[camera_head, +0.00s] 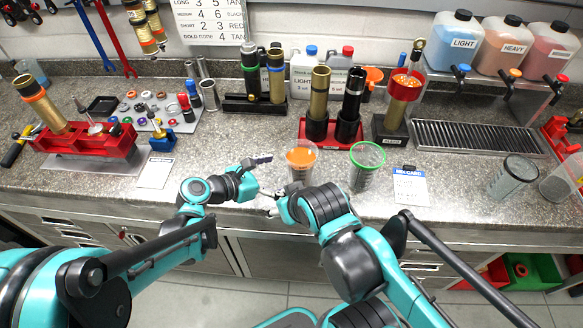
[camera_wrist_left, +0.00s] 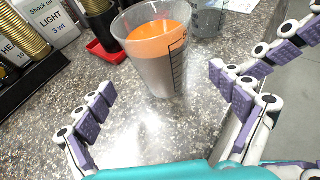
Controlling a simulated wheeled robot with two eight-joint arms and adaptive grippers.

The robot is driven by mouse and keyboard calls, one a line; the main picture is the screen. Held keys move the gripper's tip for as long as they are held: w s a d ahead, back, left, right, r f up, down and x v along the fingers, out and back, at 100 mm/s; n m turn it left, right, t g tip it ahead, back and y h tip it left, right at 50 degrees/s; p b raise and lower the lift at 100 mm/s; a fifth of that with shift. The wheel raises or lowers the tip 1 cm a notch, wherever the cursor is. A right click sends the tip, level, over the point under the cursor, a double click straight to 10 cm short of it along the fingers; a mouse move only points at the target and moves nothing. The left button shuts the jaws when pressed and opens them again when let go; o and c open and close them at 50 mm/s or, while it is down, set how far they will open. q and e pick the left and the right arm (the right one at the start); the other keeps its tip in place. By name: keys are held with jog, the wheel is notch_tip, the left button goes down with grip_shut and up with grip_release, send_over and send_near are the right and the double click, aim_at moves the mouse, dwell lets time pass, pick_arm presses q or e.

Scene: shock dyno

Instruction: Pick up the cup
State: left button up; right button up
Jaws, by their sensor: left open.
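A clear, tapered cup (camera_head: 300,160) with orange contents stands upright near the counter's front edge. It also shows in the left wrist view (camera_wrist_left: 158,62), with dark measuring marks on its side. My left gripper (camera_head: 266,176) is open and empty, just left of this cup. In the left wrist view its purple-padded fingers (camera_wrist_left: 162,84) are spread, with the cup ahead between their tips and apart from them. My right gripper (camera_head: 274,206) is low at the counter edge, close to the left one; its jaws are too small and overlapped to read.
A green-rimmed clear cup (camera_head: 365,166) stands right of the orange one, beside a white card (camera_head: 410,186). Shock bodies in a red tray (camera_head: 330,132) stand behind. Another clear cup (camera_head: 512,178) is farther right. Bare counter (camera_head: 225,140) lies to the left.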

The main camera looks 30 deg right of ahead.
pick_arm(q)
jog(key=b+x, duration=0.2)
jog(key=x, duration=0.5)
jog(key=shift+s+d+f, duration=0.1)
jog(key=shift+d, duration=0.2)
jog(key=shift+a, duration=0.1)
jog(key=shift+c, duration=0.2)
jog(key=c, duration=1.5)
jog(key=shift+c, duration=0.5)
